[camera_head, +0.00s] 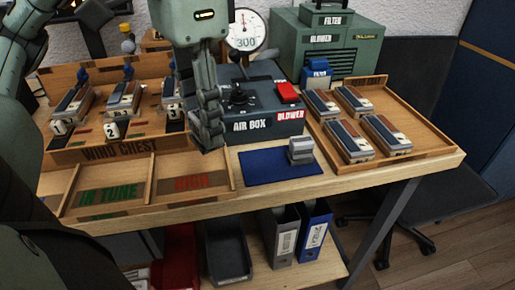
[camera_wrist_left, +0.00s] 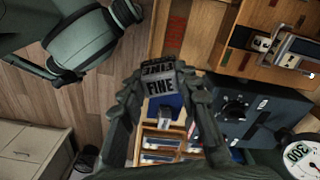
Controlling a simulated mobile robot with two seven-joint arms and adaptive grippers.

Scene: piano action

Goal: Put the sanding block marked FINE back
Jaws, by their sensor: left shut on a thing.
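My left gripper (camera_head: 208,140) points down over the bench front, left of the blue mat (camera_head: 257,174). In the left wrist view its fingers (camera_wrist_left: 160,88) are shut on a grey block marked FINE (camera_wrist_left: 159,83). Another grey block (camera_head: 301,150) stands on the right part of the blue mat, apart from the gripper. It also shows in the left wrist view (camera_wrist_left: 165,118), below the held block. My right gripper is not in view.
The air box (camera_head: 262,108) stands just behind the mat. A wooden tray with several blocks (camera_head: 425,142) is at right. The wind chest (camera_head: 110,153) and front compartments, one lettered IN TUNE (camera_head: 110,196), are at left. The bare bench front (camera_head: 350,178) is clear.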

